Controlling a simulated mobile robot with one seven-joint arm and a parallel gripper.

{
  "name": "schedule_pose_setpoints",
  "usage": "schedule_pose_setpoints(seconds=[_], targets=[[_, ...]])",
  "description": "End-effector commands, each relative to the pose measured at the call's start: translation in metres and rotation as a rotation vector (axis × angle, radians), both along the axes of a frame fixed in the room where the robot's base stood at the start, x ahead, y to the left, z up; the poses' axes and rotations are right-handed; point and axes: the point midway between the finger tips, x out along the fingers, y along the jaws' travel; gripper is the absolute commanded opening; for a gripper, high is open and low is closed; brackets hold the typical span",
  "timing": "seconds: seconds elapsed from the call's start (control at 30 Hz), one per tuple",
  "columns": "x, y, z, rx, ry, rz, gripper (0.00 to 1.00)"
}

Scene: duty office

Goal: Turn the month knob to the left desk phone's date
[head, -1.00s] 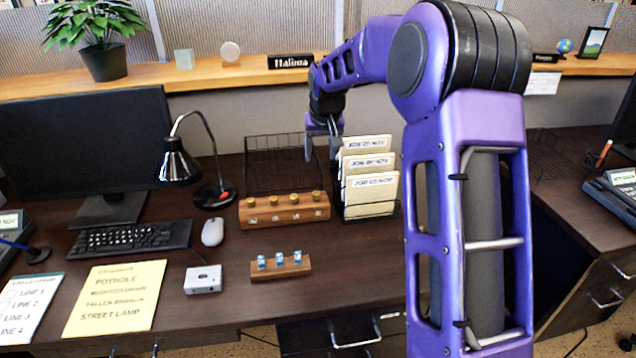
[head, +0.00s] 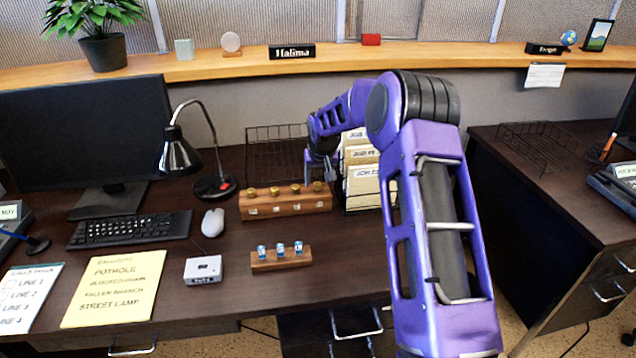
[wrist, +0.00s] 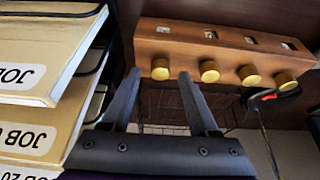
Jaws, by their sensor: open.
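A brown wooden block (head: 285,206) with several brass knobs on its top edge stands mid-desk; the wrist view shows the knobs and small windows (wrist: 215,45). I cannot tell which is the month knob. The left desk phone (head: 12,222) is cut off at the left edge; its screen seems to read NOV, and any more is out of frame. My gripper (head: 318,178) is open and empty over the block's right end. In the wrist view my gripper (wrist: 159,84) has its fingertips on either side of the line to an end knob (wrist: 160,70), contact unclear.
A rack of job folders (head: 362,175) stands close to the right of my gripper, and shows in the wrist view (wrist: 40,90). A wire tray (head: 275,150) is behind the block, a lamp (head: 180,155) to its left. A small wooden stand (head: 281,262) with three blue-white pieces is in front.

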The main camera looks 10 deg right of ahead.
Motion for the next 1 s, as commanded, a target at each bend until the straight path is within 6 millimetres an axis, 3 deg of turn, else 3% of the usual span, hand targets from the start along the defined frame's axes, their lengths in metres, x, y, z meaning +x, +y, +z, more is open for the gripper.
schedule_pose_setpoints(seconds=[0.13, 0.43, 0.77, 1.0], targets=[[0.0038, 0.0002, -0.0096, 0.0, 0.0, 0.001, 0.6], [0.0046, 0.0001, -0.0106, 0.0, -0.001, 0.0, 0.6], [0.0045, 0.0001, -0.0106, 0.0, 0.0, 0.0, 0.01], [0.0043, 0.0, -0.0104, 0.0, 0.0, 0.002, 0.0]])
